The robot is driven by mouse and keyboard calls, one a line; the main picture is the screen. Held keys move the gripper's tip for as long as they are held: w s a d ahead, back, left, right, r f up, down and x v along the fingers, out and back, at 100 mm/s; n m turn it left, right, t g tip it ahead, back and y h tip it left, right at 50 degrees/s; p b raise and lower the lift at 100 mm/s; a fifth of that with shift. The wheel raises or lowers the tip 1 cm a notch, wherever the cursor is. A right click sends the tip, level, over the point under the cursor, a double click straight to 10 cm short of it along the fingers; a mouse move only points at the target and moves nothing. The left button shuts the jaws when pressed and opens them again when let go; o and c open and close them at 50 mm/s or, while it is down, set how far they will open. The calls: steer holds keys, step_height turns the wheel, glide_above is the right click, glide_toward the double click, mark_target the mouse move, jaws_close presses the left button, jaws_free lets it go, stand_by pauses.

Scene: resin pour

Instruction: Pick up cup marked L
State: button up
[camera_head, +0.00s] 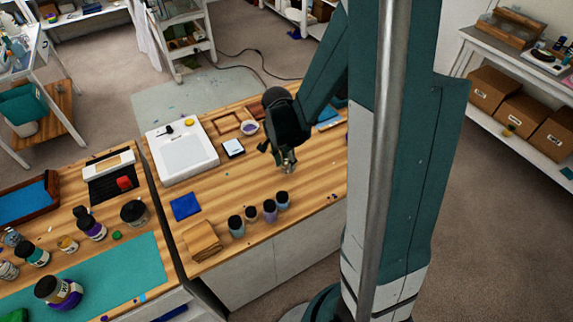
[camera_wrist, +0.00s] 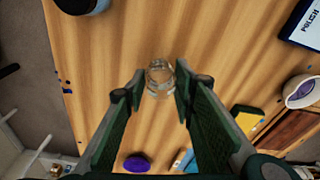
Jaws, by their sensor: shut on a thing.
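A small clear cup (camera_wrist: 159,77) is between the fingertips of my gripper (camera_wrist: 160,82) in the wrist view. My gripper is shut on it. In the head view my gripper (camera_head: 288,163) points down over the middle worktable, with the clear cup (camera_head: 290,169) small at its tips. I cannot read any letter on the cup. I cannot tell whether its base touches the wood. A white cup with purple contents (camera_wrist: 301,92) stands to the right in the wrist view, and it also shows in the head view (camera_head: 249,128).
Several dark-lidded jars (camera_head: 269,212) stand along the table's front edge. A blue square (camera_head: 185,206), a wooden block (camera_head: 201,241), a white tray (camera_head: 182,155) and a small scale (camera_head: 233,147) lie to the left. A purple disc (camera_wrist: 137,163) lies near the cup.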

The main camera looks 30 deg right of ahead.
step_height(320, 180, up, 8)
steer(key=shift+r+p, duration=0.15)
steer(key=shift+p, duration=0.3)
